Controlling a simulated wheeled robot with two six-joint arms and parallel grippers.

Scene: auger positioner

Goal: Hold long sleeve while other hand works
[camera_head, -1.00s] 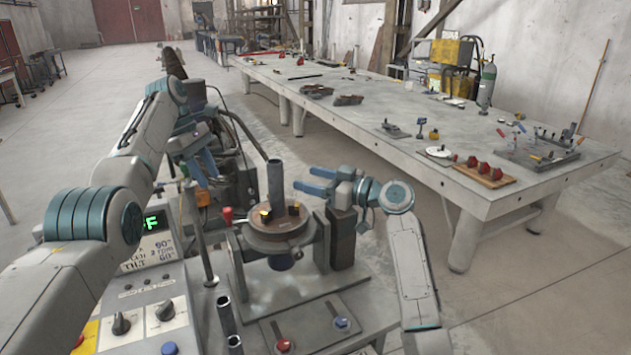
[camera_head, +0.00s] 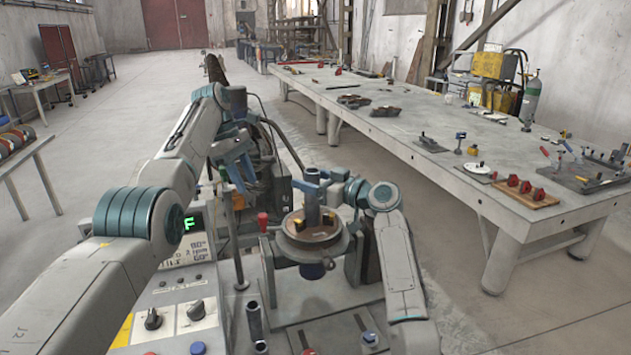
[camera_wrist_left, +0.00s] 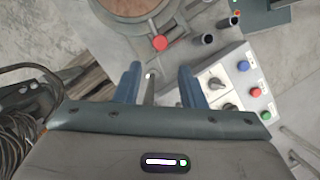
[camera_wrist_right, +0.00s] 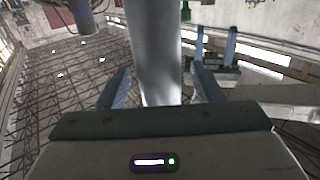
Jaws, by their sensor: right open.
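The long sleeve, a grey upright tube (camera_head: 313,206), stands on the round plate (camera_head: 290,246) of the positioner. My right gripper (camera_head: 312,184) reaches in from the right with its blue fingers at the sleeve's upper part. In the right wrist view the sleeve (camera_wrist_right: 154,50) rises between the spread fingers, which are open; contact cannot be told. My left gripper (camera_head: 240,178) hangs to the left of the plate, pointing down. In the left wrist view its fingers (camera_wrist_left: 160,70) are open, with nothing held between them.
A control panel (camera_head: 180,306) with knobs and a green display stands at the front left. A red knob (camera_head: 262,222) sticks up left of the plate. Short tubes (camera_head: 254,320) stand in front. A long grey workbench (camera_head: 420,140) with tools lies behind on the right.

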